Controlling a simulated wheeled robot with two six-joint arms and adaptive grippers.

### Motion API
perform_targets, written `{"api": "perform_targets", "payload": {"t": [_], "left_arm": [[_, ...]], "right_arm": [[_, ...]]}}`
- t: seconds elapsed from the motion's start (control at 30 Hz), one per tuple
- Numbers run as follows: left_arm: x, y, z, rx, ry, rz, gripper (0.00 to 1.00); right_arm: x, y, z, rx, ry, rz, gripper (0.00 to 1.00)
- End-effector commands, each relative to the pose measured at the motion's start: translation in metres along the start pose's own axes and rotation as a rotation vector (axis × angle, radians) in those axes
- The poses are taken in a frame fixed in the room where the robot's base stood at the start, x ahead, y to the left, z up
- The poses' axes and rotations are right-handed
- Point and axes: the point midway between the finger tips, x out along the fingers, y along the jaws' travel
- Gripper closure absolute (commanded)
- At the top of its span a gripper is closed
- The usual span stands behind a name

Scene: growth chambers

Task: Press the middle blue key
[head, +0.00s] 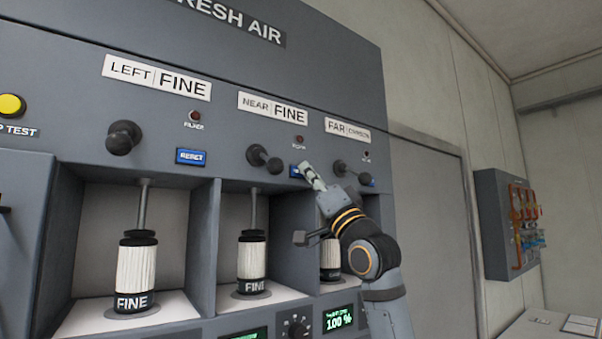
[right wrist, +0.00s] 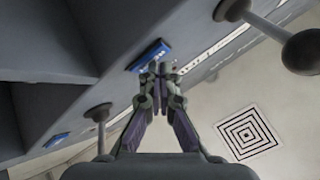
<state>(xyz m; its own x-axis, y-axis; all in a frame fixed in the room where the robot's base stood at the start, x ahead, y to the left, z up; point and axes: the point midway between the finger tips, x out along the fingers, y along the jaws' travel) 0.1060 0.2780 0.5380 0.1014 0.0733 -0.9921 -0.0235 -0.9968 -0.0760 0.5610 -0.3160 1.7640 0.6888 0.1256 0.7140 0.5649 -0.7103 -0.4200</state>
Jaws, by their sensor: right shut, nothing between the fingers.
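The middle blue key (head: 295,171) is on the grey panel below the NEAR FINE label, partly hidden by my right gripper (head: 307,172). In the right wrist view, a blue key (right wrist: 150,55) lies just beyond the tips of my right gripper (right wrist: 160,70). The fingers are shut and empty. The tips are very close to the key; I cannot tell whether they touch it. The left blue key (head: 192,157) reads RESET. The right blue key (head: 366,180) is partly visible past my gripper. My left gripper is not in view.
Dark knobbed levers stick out beside the keys: the left (head: 123,138), middle (head: 264,159) and right (head: 345,168). Filter cartridges (head: 250,262) stand in bays below. A grey wall box (head: 492,225) hangs at the right.

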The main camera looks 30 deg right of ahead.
Motion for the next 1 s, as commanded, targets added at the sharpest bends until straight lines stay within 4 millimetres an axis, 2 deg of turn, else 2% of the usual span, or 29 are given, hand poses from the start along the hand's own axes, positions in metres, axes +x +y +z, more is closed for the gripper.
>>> {"api": "perform_targets", "payload": {"t": [0.2,0.57,1.0], "left_arm": [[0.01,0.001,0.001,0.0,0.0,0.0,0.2],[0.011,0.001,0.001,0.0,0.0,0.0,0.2],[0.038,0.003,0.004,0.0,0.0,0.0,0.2]], "right_arm": [[-0.01,-0.005,-0.005,-0.001,0.001,-0.001,1.0],[-0.011,-0.007,-0.007,-0.001,0.001,-0.001,1.0],[-0.042,-0.028,-0.027,-0.002,0.002,-0.001,1.0]]}}
